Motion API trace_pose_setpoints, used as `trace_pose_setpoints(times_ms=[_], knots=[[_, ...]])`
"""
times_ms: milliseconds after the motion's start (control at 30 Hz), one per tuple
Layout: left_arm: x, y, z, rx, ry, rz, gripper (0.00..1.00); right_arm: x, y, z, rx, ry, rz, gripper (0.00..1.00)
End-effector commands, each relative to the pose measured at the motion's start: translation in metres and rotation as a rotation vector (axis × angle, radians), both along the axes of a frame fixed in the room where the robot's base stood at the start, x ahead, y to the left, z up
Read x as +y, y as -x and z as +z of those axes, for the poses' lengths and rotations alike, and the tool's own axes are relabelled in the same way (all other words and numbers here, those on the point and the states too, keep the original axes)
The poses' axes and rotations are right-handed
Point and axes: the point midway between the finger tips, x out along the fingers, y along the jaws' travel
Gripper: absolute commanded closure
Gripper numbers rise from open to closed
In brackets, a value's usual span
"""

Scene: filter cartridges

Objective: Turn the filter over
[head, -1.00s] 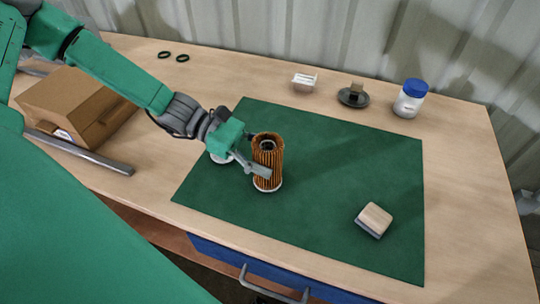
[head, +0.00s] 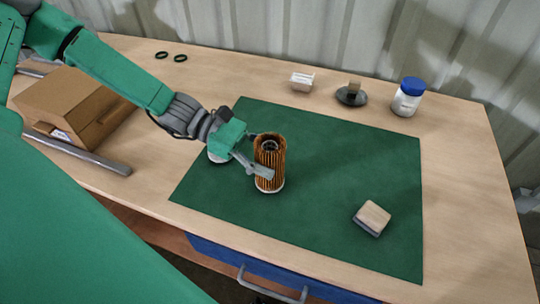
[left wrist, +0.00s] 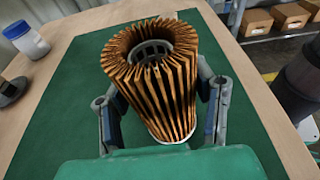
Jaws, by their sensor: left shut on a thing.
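The filter (head: 269,161) is an orange-brown pleated cylinder with a pale end cap at the bottom and a dark open core at the top. It stands upright on the green mat (head: 330,150), left of the mat's middle. My left gripper (head: 266,155) is shut on the filter from the left. In the left wrist view the filter (left wrist: 155,75) sits between the two fingers (left wrist: 163,110), one on each side. Its lower end is partly hidden by my gripper. My right gripper is not in view.
A wooden-backed block (head: 372,218) lies at the mat's right. A jar with a blue lid (head: 408,97), a dark round dish (head: 352,96) and a small whitish box (head: 302,82) stand behind the mat. A cardboard box (head: 75,105) is at the left.

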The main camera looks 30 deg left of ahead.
Motion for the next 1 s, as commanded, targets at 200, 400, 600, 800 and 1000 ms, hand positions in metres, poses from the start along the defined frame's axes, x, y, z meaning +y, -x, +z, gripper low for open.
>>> trace_pose_setpoints(times_ms=[200, 400, 600, 800, 1000], knots=[[0.0, 0.0, -0.003, 0.0, 0.001, -0.001, 0.99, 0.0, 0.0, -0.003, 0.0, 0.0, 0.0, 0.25], [0.002, 0.0, -0.007, 0.0, 0.003, 0.0, 0.99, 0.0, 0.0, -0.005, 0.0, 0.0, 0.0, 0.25], [0.002, 0.0, -0.009, 0.0, 0.003, 0.0, 0.99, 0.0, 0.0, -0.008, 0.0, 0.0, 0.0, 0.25], [0.001, 0.0, -0.01, 0.0, 0.001, -0.001, 0.25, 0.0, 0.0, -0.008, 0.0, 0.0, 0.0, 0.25], [0.0, 0.0, -0.01, 0.0, 0.001, -0.001, 0.25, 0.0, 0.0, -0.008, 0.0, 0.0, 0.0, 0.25]])
